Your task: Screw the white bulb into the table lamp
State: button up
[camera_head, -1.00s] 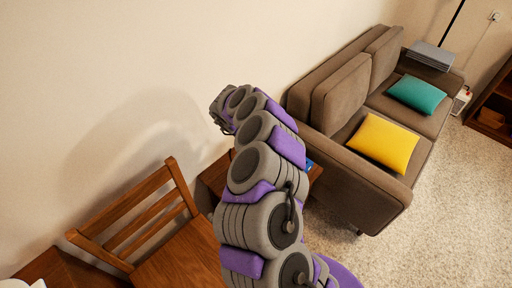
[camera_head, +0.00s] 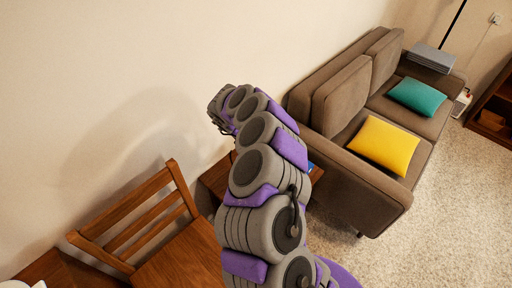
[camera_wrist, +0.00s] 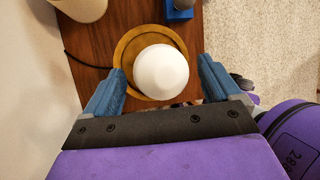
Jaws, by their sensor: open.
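The white bulb (camera_wrist: 161,72) shows in the wrist view as a smooth round dome over a round wooden dish (camera_wrist: 128,48). My gripper (camera_wrist: 162,68) is open, with one blue finger on each side of the bulb and a visible gap on both sides. Whether the bulb rests in the dish, and how far below the fingers it is, I cannot tell. I cannot make out the table lamp for certain; a beige rounded object (camera_wrist: 80,8) is cut off at the top left. In the head view my arm hides the gripper's fingers and the bulb.
The dish stands on a small brown wooden table (camera_wrist: 92,62), also partly visible in the head view (camera_head: 216,178). A blue object (camera_wrist: 179,11) stands behind the dish. A dark cord (camera_wrist: 82,62) lies at left. A wooden chair (camera_head: 150,225) and brown sofa (camera_head: 345,185) flank the table.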

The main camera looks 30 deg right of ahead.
jog(key=p+v, duration=0.3)
jog(key=v, duration=1.2)
jog(key=shift+a+r, duration=0.15)
jog(key=shift+r, duration=0.2)
